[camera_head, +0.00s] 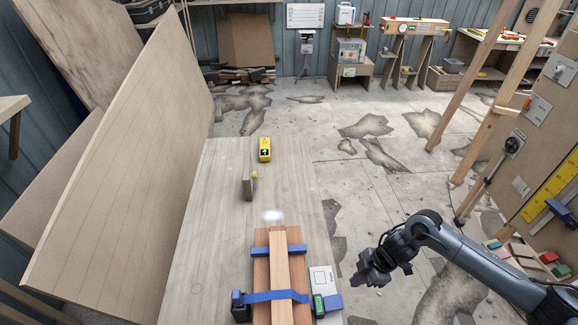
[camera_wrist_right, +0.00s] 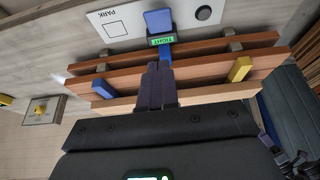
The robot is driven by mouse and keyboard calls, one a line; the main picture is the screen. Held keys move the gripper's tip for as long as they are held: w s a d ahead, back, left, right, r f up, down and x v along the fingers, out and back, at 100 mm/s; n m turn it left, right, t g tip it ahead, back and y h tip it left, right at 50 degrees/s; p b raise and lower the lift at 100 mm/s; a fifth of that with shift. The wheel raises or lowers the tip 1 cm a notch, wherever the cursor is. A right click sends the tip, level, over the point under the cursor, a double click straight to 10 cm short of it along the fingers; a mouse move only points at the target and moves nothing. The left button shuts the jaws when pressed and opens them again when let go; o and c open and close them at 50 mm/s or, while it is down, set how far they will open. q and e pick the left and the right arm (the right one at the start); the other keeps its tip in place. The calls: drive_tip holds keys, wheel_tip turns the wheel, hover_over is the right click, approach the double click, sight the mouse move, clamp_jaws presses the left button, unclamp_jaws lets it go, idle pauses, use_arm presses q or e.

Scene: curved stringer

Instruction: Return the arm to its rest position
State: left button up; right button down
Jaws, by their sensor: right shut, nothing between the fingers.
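My right arm (camera_head: 460,255) comes in from the lower right in the head view. Its gripper (camera_head: 362,278) hangs over open floor, to the right of the workbench and apart from the clamped wood strips (camera_head: 283,268). In the right wrist view its dark fingers (camera_wrist_right: 161,72) are together with nothing between them, and the strips (camera_wrist_right: 200,68) show beyond them. A white card marked PARK (camera_wrist_right: 112,28) lies beside the strips; it also shows in the head view (camera_head: 322,277). My left gripper is in neither view.
A blue strap (camera_head: 270,296) crosses the strips, with a green TIGHT display (camera_wrist_right: 162,40) beside it. A yellow device (camera_head: 264,149) and a small block (camera_head: 248,187) stand farther back on the workbench (camera_head: 215,235). A large panel (camera_head: 130,170) leans at left; a tool board (camera_head: 535,160) stands right.

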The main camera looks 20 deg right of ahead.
drive_tip(key=a+t, duration=0.1)
drive_tip(key=a, duration=0.3)
drive_tip(key=a+f+t, duration=0.1)
drive_tip(key=a, duration=0.4)
drive_tip(key=a+f+t, duration=0.1)
drive_tip(key=a, duration=0.4)
drive_tip(key=shift+a+f+n+y, duration=0.1)
drive_tip(key=shift+f+n+y, duration=0.05)
drive_tip(key=shift+n+y, duration=0.2)
drive_tip(key=s+a+r+m+t, duration=0.2)
drive_tip(key=a+r+m+t, duration=0.1)
drive_tip(key=a, duration=0.3)
drive_tip(key=s+d+r+m+g+h, duration=0.2)
drive_tip(key=s+d+m, duration=0.25)
drive_tip(key=s, duration=0.35)
drive_tip(key=s+d+r+m+g+h, duration=0.2)
drive_tip(key=s+d+m+h, duration=0.15)
drive_tip(key=s+m, duration=0.35)
wheel_tip(320, 180, up, 13)
drive_tip(key=n+p, duration=0.1)
drive_tip(key=p, duration=1.3)
drive_tip(key=shift+s+d+r+y, duration=0.15)
drive_tip(key=shift+s+y, duration=0.15)
